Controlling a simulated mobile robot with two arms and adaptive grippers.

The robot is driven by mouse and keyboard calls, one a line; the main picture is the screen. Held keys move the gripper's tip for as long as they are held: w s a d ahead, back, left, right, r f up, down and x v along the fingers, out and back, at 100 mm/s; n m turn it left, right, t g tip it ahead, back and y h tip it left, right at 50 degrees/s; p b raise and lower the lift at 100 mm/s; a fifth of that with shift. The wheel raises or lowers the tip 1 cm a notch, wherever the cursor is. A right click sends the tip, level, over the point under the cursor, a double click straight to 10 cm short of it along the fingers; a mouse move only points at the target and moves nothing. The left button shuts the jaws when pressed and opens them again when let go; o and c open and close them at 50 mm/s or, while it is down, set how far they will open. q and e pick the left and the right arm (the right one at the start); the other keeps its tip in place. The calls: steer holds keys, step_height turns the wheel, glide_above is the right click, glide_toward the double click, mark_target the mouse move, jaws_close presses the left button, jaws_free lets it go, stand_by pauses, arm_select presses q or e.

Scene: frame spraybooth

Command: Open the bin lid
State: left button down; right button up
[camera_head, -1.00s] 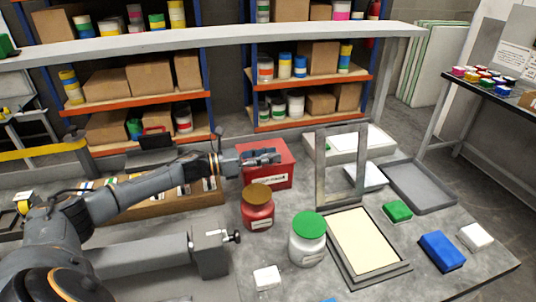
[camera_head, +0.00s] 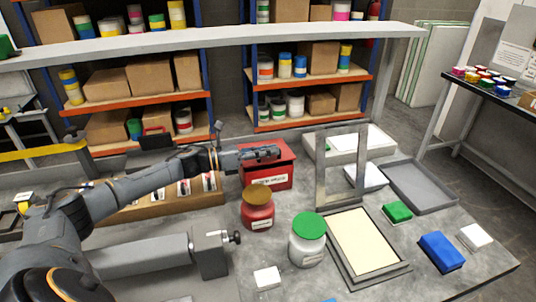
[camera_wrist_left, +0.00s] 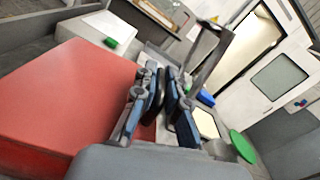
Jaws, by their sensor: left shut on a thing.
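The red bin (camera_head: 267,185) stands on the bench behind the jars, with a white label on its front. Its red lid (camera_head: 285,150) is on top; it also shows as a broad red surface in the left wrist view (camera_wrist_left: 65,100). My left gripper (camera_head: 272,153) reaches in from the left over the top of the bin. In the wrist view its two fingers (camera_wrist_left: 165,95) are close together at the lid's edge and shut on the lid. The exact contact is hidden by the fingers. My right gripper is out of view.
A red jar with a brown cap (camera_head: 257,213) and a white jar with a green cap (camera_head: 307,246) stand in front of the bin. An upright grey frame (camera_head: 321,175) stands to its right. A grey tray (camera_head: 432,198) and several coloured blocks lie further right.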

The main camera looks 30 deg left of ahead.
arm_select(q)
steer(key=w+a+r+n+b, duration=0.3)
steer(key=w+a+r+n, duration=0.4)
steer(key=n, duration=0.8)
steer(key=shift+w+a+n+b, duration=0.3)
steer(key=shift+w+a, duration=1.4)
steer(key=shift+a, duration=0.9)
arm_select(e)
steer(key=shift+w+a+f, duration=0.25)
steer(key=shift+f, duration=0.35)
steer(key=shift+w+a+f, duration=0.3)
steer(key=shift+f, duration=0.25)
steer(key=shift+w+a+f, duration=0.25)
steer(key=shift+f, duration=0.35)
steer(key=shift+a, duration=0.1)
arm_select(q)
steer(key=c, duration=1.4)
jaws_free()
steer(key=shift+w+a, duration=0.1)
steer(key=shift+r, duration=0.1)
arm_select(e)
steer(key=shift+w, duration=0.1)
arm_select(q)
steer(key=v, duration=1.2)
